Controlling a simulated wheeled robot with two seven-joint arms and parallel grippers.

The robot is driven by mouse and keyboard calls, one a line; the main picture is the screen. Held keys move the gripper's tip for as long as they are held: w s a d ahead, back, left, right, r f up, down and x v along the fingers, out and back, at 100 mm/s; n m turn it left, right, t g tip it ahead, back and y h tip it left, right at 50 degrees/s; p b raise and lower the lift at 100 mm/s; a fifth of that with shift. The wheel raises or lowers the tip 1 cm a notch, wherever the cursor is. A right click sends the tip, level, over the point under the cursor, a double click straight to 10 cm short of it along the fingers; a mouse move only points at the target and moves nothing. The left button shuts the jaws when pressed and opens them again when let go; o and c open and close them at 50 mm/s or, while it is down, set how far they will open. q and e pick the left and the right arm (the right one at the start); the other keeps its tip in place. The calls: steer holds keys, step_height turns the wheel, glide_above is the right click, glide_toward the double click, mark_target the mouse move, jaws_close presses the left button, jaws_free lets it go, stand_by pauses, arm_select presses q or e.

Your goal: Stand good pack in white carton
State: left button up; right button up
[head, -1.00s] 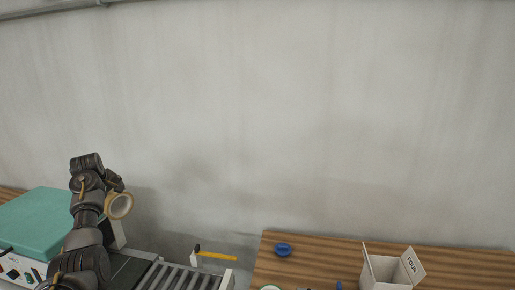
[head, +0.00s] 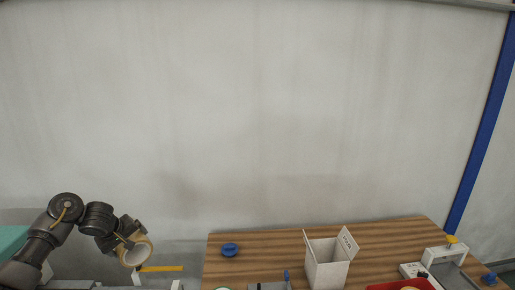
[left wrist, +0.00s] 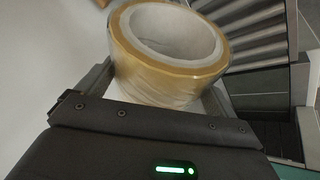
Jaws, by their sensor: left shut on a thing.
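My left gripper (head: 122,243) is shut on a roll of clear-tan tape (head: 149,252) and holds it up in the air at the lower left of the head view. The roll also shows in the left wrist view (left wrist: 172,62), between the two fingers, its open core facing up. The white carton (head: 325,272) stands open on the wooden table (head: 270,240), right of the gripper and well apart from it. One raised flap carries dark lettering that is hard to read now. My right gripper is out of view.
A blue ring-shaped object (head: 230,249) lies on the table left of the carton. A red tray (head: 385,287) and a white device with a yellow knob (head: 445,254) stand to its right. A yellow bar (head: 163,268) is near the roll. Rollers (left wrist: 245,30) show below the gripper.

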arm_select(q)
steer(key=s+d+f, duration=0.3)
steer(key=s+d, duration=0.4)
steer(key=s+d+r+m+g+h, duration=0.1)
steer(key=d+r+m+h, duration=0.15)
steer(key=d, duration=0.55)
steer(key=s+d+r+m+h, duration=0.15)
steer(key=d+r+m, duration=0.25)
steer(key=d, duration=0.4)
steer(key=s+d+r+m+g+h, duration=0.1)
steer(key=s+d+r+m, duration=0.15)
steer(key=d, duration=0.55)
steer(key=s+d+m+g+h, duration=0.1)
steer(key=s+d+m, duration=0.25)
steer(key=s, duration=0.25)
steer(key=s+d+m+g, duration=0.2)
steer(key=s+m, duration=0.2)
steer(key=s, duration=0.3)
step_height(320, 180, down, 11)
steer(key=b, duration=1.1)
steer(key=shift+w+d+f, duration=0.2)
steer(key=shift+w+d, duration=0.05)
